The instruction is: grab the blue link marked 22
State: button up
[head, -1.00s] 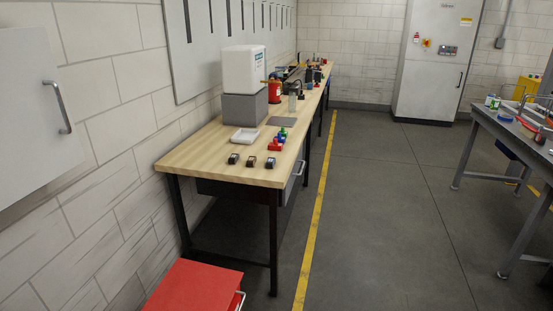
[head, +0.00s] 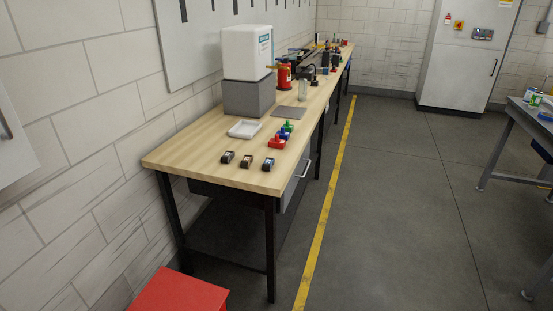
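Three small dark blocks stand in a row near the front edge of the wooden workbench (head: 190,152). The left one (head: 227,157) and the middle one (head: 247,161) look black and brownish; the right one (head: 268,164) looks dark with a bluish tint. Behind them are a red piece (head: 277,144), a blue piece (head: 284,134) and a green piece (head: 288,126) close together. No number 22 can be read on any of these, so I cannot tell which is the link. My gripper is not in view.
A white tray (head: 244,129), a grey plate (head: 289,112) and a white dispenser on a grey block (head: 245,98) stand on the bench. A red cabinet (head: 180,292) is in front. The floor right of the yellow line (head: 326,215) is clear up to a grey table (head: 525,120).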

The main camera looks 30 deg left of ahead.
aim_at(267, 165)
jog(key=i, duration=2.8)
jog(key=u, duration=2.5)
